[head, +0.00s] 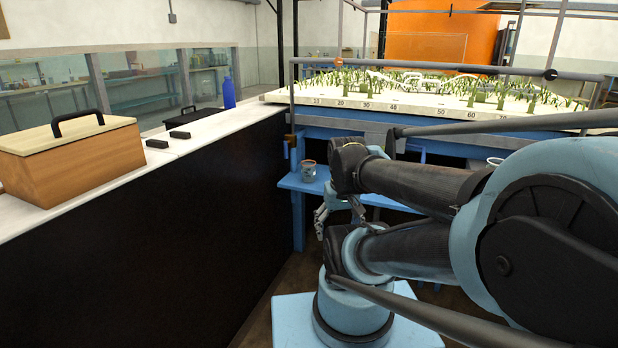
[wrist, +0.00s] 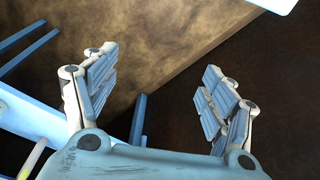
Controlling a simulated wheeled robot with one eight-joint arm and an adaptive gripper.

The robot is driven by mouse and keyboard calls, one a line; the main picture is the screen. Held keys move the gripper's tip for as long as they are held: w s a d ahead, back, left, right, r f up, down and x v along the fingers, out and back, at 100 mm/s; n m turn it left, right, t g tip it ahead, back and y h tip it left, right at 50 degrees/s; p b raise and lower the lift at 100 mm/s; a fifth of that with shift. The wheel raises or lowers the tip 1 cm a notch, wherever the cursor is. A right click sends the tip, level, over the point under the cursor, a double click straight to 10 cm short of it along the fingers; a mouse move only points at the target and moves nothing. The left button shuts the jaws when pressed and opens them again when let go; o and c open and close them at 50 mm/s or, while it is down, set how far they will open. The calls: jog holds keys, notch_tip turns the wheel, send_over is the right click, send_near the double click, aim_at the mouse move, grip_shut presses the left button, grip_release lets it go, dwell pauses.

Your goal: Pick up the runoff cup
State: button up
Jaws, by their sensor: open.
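A small grey cup with a reddish rim (head: 308,171) stands upright on a low blue shelf (head: 296,184) below the planted flume bed. It looks like the runoff cup, though I cannot read any marking on it. My gripper (head: 324,214) hangs just right of the cup and lower in the head view, apart from it. In the wrist view my gripper (wrist: 160,80) is open and empty, with its two fingers spread wide. The cup cannot be made out in the wrist view. Dark floor and a dark panel show between the fingers.
A long counter with a dark side (head: 180,225) runs along the left. It carries a wooden box (head: 75,165), a blue bottle (head: 229,93) and dark blocks. The planted flume bed (head: 400,103) spans the back. Blue frame bars (wrist: 30,42) show at left in the wrist view.

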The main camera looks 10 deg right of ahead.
jog(key=w+r+t, duration=0.1)
jog(key=w+r, duration=0.4)
jog(key=w, duration=0.4)
jog(key=w+r+t, duration=0.1)
jog(key=w+r, duration=0.4)
jog(key=w, duration=0.4)
jog(key=m+t+h, duration=0.1)
jog(key=m+t, duration=0.1)
send_over(309, 163)
jog(key=s+a, duration=0.2)
jog(key=s, duration=0.5)
notch_tip(309, 163, down, 9)
jog(key=shift+w+d+f, duration=0.3)
jog(key=shift+w+f, duration=0.4)
jog(key=shift+w, duration=0.05)
jog(key=shift+w+d+f, duration=0.3)
jog(key=shift+w+f, duration=0.65)
jog(key=shift+f, duration=0.25)
